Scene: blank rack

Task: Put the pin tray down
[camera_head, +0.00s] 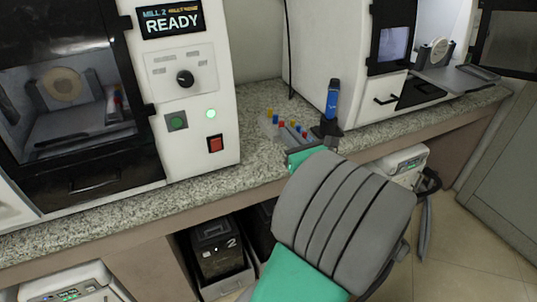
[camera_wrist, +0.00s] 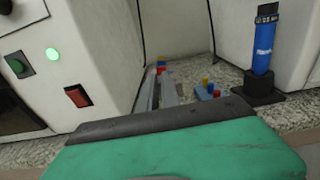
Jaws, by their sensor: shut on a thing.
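My gripper (camera_head: 303,154), green and grey, reaches over the counter's front edge and is shut on the tray. Its fingertips are mostly hidden by its own body. The tray is low over or on the granite; I cannot tell whether it touches.
A blue tool in a black stand (camera_head: 330,106) stands close right of the tray. Mill 2 (camera_head: 184,85), marked READY, stands left, and another white machine (camera_head: 305,50) stands behind to the right. The granite counter (camera_head: 250,160) has free room beside mill 2.

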